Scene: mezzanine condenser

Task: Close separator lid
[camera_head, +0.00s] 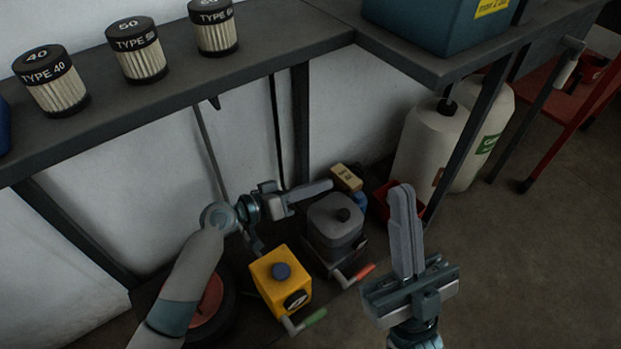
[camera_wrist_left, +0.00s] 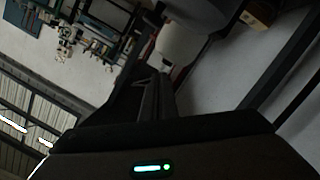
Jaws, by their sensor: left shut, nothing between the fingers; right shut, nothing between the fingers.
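A grey box-shaped unit with a rounded top and a black knob (camera_head: 335,222) stands low under the bench in the head view; it looks like the separator. Its top appears to sit on the body, but I cannot tell whether the lid is fully down. My left gripper (camera_head: 328,186) is shut and empty, its fingertips just behind the unit's top edge in the picture; contact cannot be told. In the left wrist view its fingers (camera_wrist_left: 155,98) are dark and together. My right gripper (camera_head: 402,190) is shut and empty, pointing up, right of the unit.
A yellow box (camera_head: 281,283) with a green-handled lever stands left of the unit. A red-handled lever (camera_head: 355,276) sticks out in front. A red bin (camera_head: 388,202) and white canisters (camera_head: 427,150) stand right. The bench (camera_head: 290,52) overhangs; floor at right is clear.

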